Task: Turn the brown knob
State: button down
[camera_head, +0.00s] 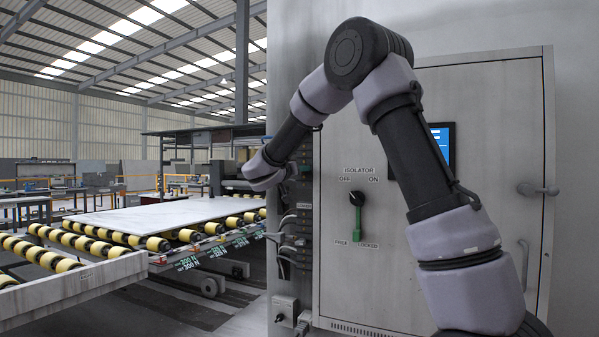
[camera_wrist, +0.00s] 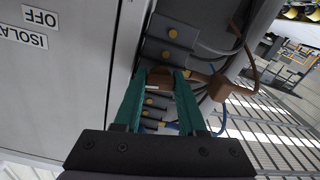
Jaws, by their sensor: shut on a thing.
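The brown knob (camera_wrist: 160,80) sits between the green fingertips of my gripper (camera_wrist: 161,73) in the wrist view. The fingers are shut on it, and they hide part of its sides. It is at the narrow side of the grey cabinet. A larger brown piece (camera_wrist: 216,87) shows just right of the fingers; I cannot tell whether it joins the knob. In the head view my wrist is at the cabinet's left edge, and the knob and fingertips cannot be made out there.
The grey cabinet (camera_head: 350,275) has an isolator handle (camera_head: 356,205) and a blue screen (camera_head: 440,145) on its front. Grey boxes with yellow dots (camera_wrist: 172,34) and cables surround the knob. A roller conveyor (camera_head: 110,232) carries a pale slab (camera_head: 165,215) at the left.

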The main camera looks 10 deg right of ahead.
jog(key=shift+f, duration=0.1)
jog(key=c, duration=0.8)
grip_release()
jog(key=shift+o, duration=0.2)
jog(key=shift+s+a, duration=0.1)
jog(key=v, duration=1)
jog(key=shift+s+a, duration=0.15)
jog(key=shift+s, duration=0.1)
